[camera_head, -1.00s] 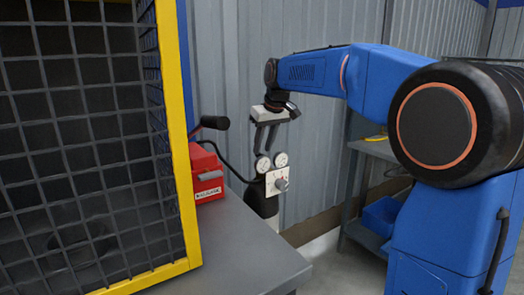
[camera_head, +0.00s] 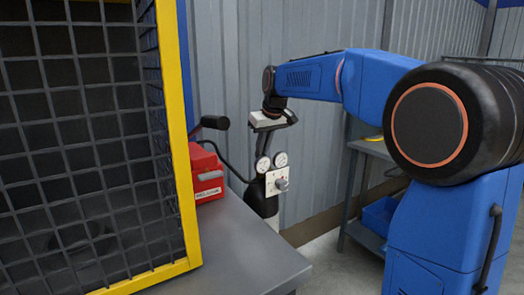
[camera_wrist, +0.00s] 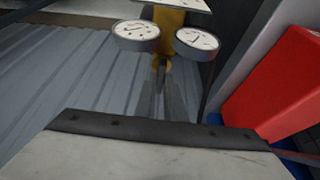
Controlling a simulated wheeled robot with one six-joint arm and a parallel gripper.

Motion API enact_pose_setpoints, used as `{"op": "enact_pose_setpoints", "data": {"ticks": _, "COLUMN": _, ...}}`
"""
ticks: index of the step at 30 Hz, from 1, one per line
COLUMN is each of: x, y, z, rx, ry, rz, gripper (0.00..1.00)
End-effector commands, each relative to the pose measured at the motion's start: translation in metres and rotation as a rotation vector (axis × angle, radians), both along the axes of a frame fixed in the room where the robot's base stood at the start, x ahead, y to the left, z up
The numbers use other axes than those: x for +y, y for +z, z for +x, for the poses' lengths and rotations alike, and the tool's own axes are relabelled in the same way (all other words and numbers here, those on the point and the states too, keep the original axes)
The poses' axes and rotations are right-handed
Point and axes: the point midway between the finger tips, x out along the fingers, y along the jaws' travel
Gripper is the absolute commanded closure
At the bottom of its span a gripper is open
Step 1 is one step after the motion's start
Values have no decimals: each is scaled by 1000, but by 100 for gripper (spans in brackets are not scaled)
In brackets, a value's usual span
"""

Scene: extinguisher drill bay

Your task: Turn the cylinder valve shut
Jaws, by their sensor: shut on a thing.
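The dark cylinder (camera_head: 262,203) stands behind the corner of the grey table. Two round gauges and a pale plate with a grey knob (camera_head: 282,184) are at its top. My gripper (camera_head: 264,146) points down just above and behind the gauges, and they partly hide its fingertips. In the wrist view the fingers (camera_wrist: 164,80) meet at the brass-yellow cylinder valve (camera_wrist: 170,35) between the two gauges. They are shut on its near end, which is mostly hidden between them.
A yellow-framed mesh cage (camera_head: 178,110) stands on the grey table (camera_head: 245,250) at left. A red box (camera_head: 206,176) and a dark hose sit close left of the cylinder. A corrugated wall (camera_head: 225,60) is behind. A shelf with a blue bin (camera_head: 380,214) is at right.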

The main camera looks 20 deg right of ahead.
Motion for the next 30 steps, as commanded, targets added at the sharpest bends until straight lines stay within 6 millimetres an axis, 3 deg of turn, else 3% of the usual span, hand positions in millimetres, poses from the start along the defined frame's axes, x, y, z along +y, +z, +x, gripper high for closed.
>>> {"op": "enact_pose_setpoints", "data": {"ticks": 11, "x": 3, "y": 0, "z": 0, "rx": -1, "ry": -193, "rz": 0, "gripper": 100}}
{"op": "enact_pose_setpoints", "data": {"ticks": 30, "x": 7, "y": 0, "z": 1, "rx": -1, "ry": -794, "rz": -1, "gripper": 100}}
